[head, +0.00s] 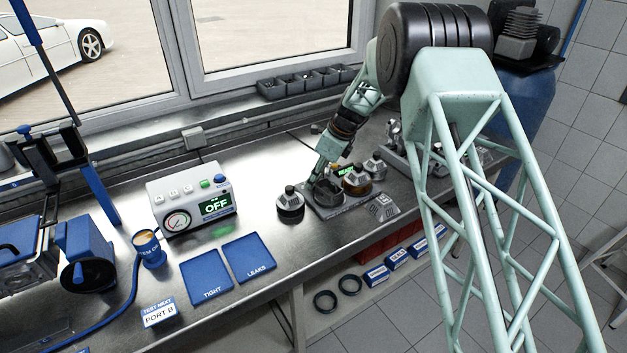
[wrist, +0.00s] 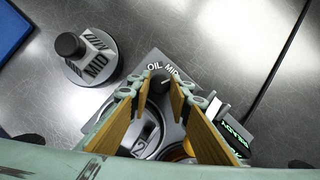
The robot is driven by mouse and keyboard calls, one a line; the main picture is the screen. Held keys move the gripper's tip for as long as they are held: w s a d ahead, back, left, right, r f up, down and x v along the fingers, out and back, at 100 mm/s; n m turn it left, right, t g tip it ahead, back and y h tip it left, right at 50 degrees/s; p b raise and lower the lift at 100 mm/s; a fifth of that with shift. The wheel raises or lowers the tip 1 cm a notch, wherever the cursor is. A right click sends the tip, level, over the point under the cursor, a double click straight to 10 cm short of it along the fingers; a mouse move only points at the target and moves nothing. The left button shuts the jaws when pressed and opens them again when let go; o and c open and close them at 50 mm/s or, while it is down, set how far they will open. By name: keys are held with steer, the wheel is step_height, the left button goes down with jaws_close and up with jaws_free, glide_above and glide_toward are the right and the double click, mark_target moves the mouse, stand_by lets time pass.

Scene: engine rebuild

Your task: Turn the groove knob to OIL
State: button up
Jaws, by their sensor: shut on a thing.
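The groove knob (wrist: 160,79) is small and dark. It sits on a grey plate (wrist: 150,61) with the printed words OIL and MID beside it in the wrist view. My gripper (wrist: 157,88) has its two yellow-padded fingers on either side of the knob and is shut on it. A pale mark shows on the knob, but I cannot tell surely which word it points to. In the head view, my gripper (head: 318,182) is down at the grey fixture (head: 349,208), and the knob is too small to make out there.
A round part marked MID (wrist: 92,62) stands left of the plate. A small green-lit display (wrist: 236,134) is at the right. In the head view, a tester reading OFF (head: 192,203) and blue TIGHT (head: 207,277) and LEAKS (head: 249,258) mats lie left.

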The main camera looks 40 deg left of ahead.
steer(key=o, duration=0.8)
steer(key=shift+o, duration=0.2)
steer(key=shift+r, duration=0.15)
steer(key=shift+v, duration=5.8)
